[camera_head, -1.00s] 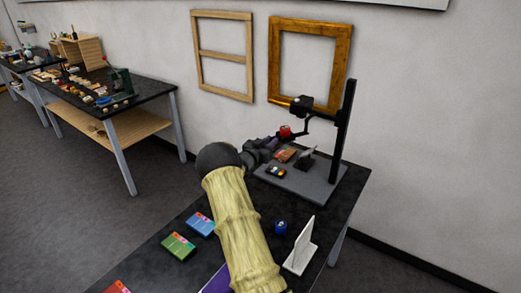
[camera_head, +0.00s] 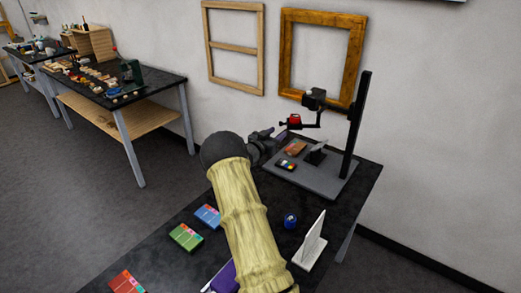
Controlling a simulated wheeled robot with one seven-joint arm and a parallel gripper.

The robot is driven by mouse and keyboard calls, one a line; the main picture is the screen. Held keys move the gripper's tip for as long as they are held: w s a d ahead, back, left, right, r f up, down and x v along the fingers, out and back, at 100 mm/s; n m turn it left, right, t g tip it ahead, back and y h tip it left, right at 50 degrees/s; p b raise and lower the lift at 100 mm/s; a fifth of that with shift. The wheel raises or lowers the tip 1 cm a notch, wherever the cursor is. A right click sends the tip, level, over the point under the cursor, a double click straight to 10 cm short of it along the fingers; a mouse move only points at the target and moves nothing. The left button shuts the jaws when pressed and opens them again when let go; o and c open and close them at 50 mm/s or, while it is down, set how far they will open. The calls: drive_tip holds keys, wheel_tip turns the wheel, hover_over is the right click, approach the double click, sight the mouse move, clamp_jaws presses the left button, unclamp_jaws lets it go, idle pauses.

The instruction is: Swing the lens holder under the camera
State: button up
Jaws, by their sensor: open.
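The copy stand's camera (camera_head: 314,99) is a black block on a short arm near the top of a black column (camera_head: 357,125). The lens holder (camera_head: 294,121) is a small black arm with a red part, below the camera. Its red end is out to the left, not directly beneath the camera in this view. My gripper (camera_head: 281,136) is dark and open, close to the holder on its left and slightly below. It is small in view, and I cannot tell whether it touches the holder. My arm in its tan sleeve hides part of the table.
The stand's grey base (camera_head: 318,182) carries an orange-brown piece (camera_head: 296,147) and a colour chart (camera_head: 286,165). A white upright card (camera_head: 311,240), a blue round item (camera_head: 290,220) and coloured boxes lie on the black table (camera_head: 170,258). Frames hang on the wall behind.

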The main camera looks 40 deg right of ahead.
drive_tip(key=b+v, duration=0.4)
drive_tip(key=v, duration=1)
drive_tip(key=shift+s, duration=0.35)
drive_tip(key=shift+a+r, duration=0.1)
drive_tip(key=shift+a, duration=0.05)
